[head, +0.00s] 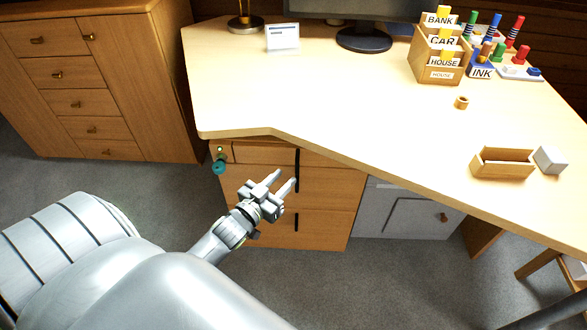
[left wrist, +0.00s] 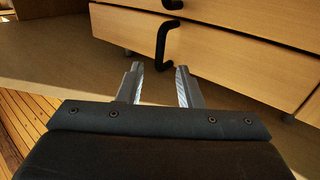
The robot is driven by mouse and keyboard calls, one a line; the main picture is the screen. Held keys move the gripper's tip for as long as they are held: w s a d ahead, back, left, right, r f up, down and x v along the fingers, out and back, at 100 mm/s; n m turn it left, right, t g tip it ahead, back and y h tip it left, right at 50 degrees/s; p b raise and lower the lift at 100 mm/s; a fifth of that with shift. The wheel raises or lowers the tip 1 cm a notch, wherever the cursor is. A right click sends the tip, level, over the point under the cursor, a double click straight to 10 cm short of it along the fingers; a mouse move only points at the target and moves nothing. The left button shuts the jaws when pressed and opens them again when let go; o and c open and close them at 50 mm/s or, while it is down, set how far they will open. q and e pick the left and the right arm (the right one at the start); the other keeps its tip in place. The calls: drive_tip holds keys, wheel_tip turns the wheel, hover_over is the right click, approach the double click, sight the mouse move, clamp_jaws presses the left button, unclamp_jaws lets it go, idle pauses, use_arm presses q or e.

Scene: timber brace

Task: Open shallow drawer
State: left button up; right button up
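The shallow drawer (head: 262,154) is the top front of the wooden drawer unit under the desk; it looks shut. A black vertical handle (head: 297,156) is at its right part. A key with a teal tag (head: 219,167) hangs at a lock left of it. My left gripper (head: 285,177) is open and empty, in front of the unit below the shallow drawer. In the left wrist view, its spread fingers (left wrist: 158,72) point toward a black bar handle (left wrist: 164,46), with a gap between; I cannot tell which drawer that handle is on. My right gripper is out of view.
Two deeper drawers lie below, including the bottom drawer (head: 280,229). The desktop (head: 340,95) overhangs the unit. It carries a labelled wooden sorter (head: 438,62), a small open box (head: 502,164) and a monitor base (head: 363,40). A grey cabinet (head: 405,209) stands right of the unit.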

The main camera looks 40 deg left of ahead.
sight(296, 167)
use_arm(q)
drive_tip(key=shift+w+d, duration=0.1)
drive_tip(key=shift+w, duration=2.6)
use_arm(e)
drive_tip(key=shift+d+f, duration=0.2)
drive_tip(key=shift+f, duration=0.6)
use_arm(q)
drive_tip(key=shift+c, duration=0.4)
clamp_jaws()
